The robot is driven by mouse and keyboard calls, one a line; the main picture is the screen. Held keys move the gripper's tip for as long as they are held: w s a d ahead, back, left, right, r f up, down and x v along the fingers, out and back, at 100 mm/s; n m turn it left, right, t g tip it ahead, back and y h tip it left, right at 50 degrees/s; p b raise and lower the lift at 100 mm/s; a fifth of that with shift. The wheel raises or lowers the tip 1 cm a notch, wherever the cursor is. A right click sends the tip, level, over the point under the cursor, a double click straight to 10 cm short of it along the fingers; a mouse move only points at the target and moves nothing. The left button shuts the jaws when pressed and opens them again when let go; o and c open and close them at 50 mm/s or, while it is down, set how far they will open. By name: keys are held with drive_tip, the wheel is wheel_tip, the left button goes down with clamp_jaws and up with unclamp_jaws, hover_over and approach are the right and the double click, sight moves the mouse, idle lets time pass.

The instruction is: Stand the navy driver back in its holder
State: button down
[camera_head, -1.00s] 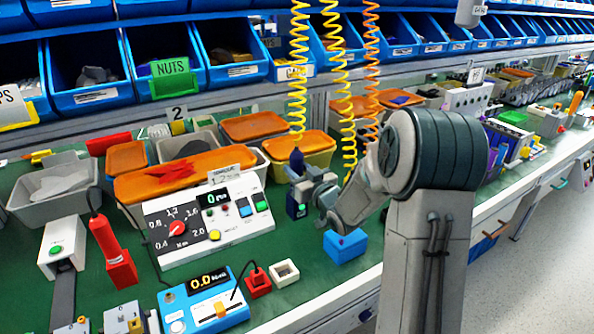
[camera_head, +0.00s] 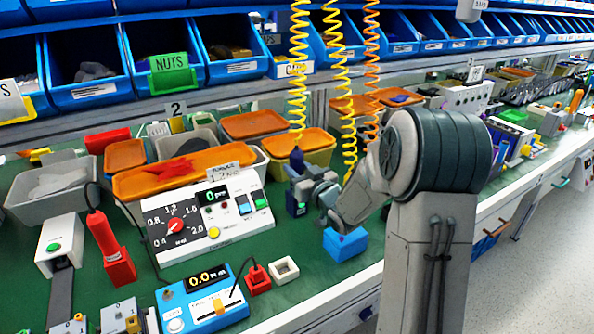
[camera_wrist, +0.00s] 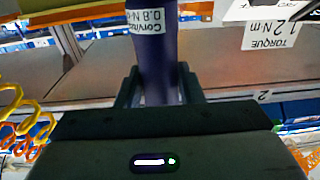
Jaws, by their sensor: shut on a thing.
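The navy driver (camera_head: 296,161) stands roughly upright in my gripper (camera_head: 304,188), above the bench just right of the white torque panel. In the wrist view my gripper (camera_wrist: 158,88) is shut on the driver's dark body (camera_wrist: 157,60), which bears a white label reading Corvina 0.8 N·m. The driver's lower end is largely hidden by the gripper. A blue block-shaped holder (camera_head: 345,245) sits on the bench below and right of the gripper, partly behind my arm. A white square holder (camera_head: 285,270) with an open top stands to its left.
A red driver (camera_head: 104,237) stands in a red holder (camera_head: 121,270) at left. The white panel (camera_head: 215,238) has a red dial. Yellow coiled hoses (camera_head: 342,90) hang behind the gripper.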

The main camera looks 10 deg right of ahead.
sight(302, 158)
drive_tip(key=shift+f+b, duration=0.45)
drive_tip(key=shift+b, duration=0.45)
idle(0.8)
drive_tip(key=c, duration=0.9)
unclamp_jaws()
drive_tip(key=r, duration=0.4)
drive_tip(key=shift+s+d+r+p, duration=0.15)
drive_tip(key=shift+d+r+p, duration=0.15)
drive_tip(key=shift+r+p, duration=0.1)
drive_tip(key=s+d+r+p, duration=0.1)
drive_tip(key=s+d+r, duration=0.4)
drive_tip(key=d, duration=0.4)
drive_tip(key=shift+s+d+r, duration=0.2)
drive_tip(key=shift+s+r, duration=0.2)
drive_tip(key=shift+r, duration=0.2)
